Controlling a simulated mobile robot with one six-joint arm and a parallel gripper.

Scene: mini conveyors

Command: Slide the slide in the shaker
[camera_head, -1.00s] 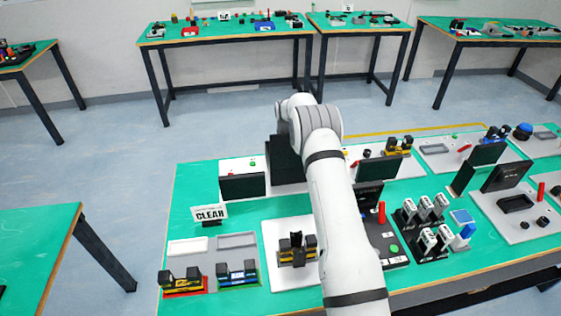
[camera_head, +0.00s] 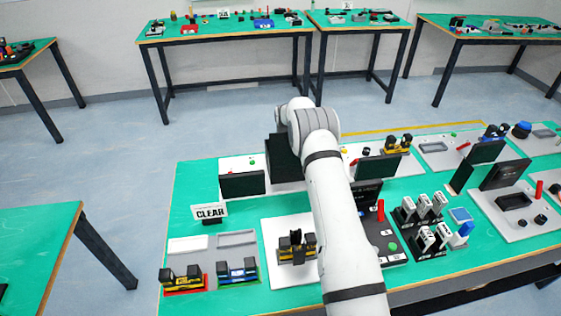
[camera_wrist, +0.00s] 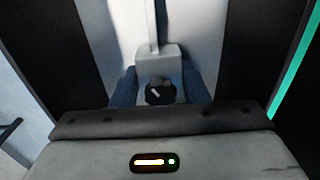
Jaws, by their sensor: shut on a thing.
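In the wrist view, my gripper (camera_wrist: 160,78) is shut on a pale piece (camera_wrist: 158,56) between two blue-grey fingers. A dark round knob or hole with a light mark (camera_wrist: 160,92) shows at the near side of this piece. I cannot tell if the piece is the slide. In the head view, my arm hides my gripper and what it holds. I cannot tell for sure which device is the shaker. A black and yellow device (camera_head: 284,252) stands on a white plate (camera_head: 278,230), left of my arm.
A CLEAR sign (camera_head: 209,211) stands at the left, behind two grey trays (camera_head: 236,238). Black racks with white upright pieces (camera_head: 425,206) stand right of my arm. A dark panel (camera_head: 377,168) and a red post (camera_head: 380,210) are close to the arm. Bare green table (camera_head: 190,180) lies at the back left.

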